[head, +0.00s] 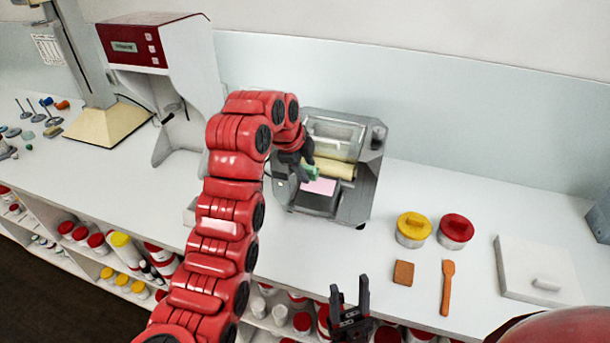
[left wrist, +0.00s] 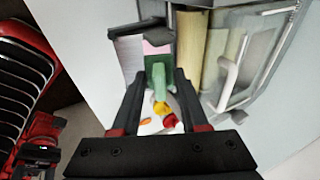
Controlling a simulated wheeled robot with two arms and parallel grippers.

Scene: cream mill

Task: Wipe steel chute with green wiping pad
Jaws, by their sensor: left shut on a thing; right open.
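The green wiping pad (head: 311,173) is held by my left gripper (head: 304,160) at the roller mill. In the left wrist view the pad (left wrist: 158,72) sits between the two fingertips. The steel chute (head: 316,202) is the grey plate at the front of the mill. A pink patch (head: 319,186) lies on it, just below the pad in the head view. The patch also shows in the left wrist view (left wrist: 157,48). I cannot tell whether the pad touches the chute. My right gripper (head: 350,294) is open and empty in front of the counter edge.
The mill's cream rollers (head: 335,168) are behind the chute. A dispenser machine (head: 165,75) stands left.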

